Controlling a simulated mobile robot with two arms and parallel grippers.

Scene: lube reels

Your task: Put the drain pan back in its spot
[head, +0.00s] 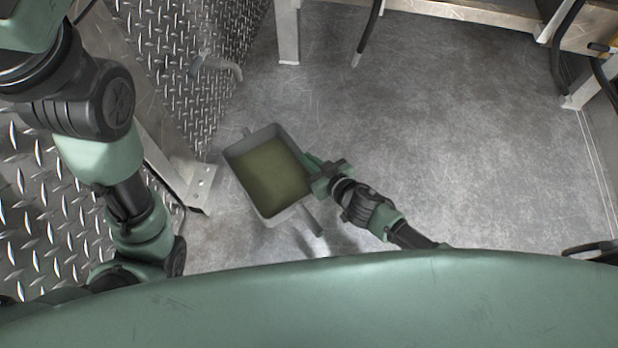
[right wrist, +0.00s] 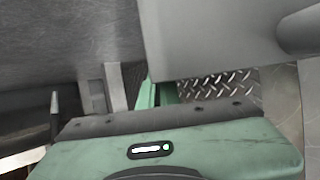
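The drain pan (head: 234,174) is a grey rectangular tray with an olive-brown inside and a stub handle at each end, in the middle of the head view. My right gripper (head: 314,167) is at the pan's right side wall, with its green fingers closed on the rim. In the right wrist view, the green fingers (right wrist: 158,94) meet the edge of the pan's smooth grey wall (right wrist: 215,38). The contact is partly hidden there. Whether the pan touches the floor is hard to tell. My left arm runs down the left side, and its gripper is not visible.
A diamond-plate wall with a grey spout (head: 215,66) stands behind the pan. A metal post with a foot bracket (head: 200,186) is close to the pan's left. A bench (head: 460,14) with hanging black hoses is at the back. The floor (head: 455,130) to the right is clear.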

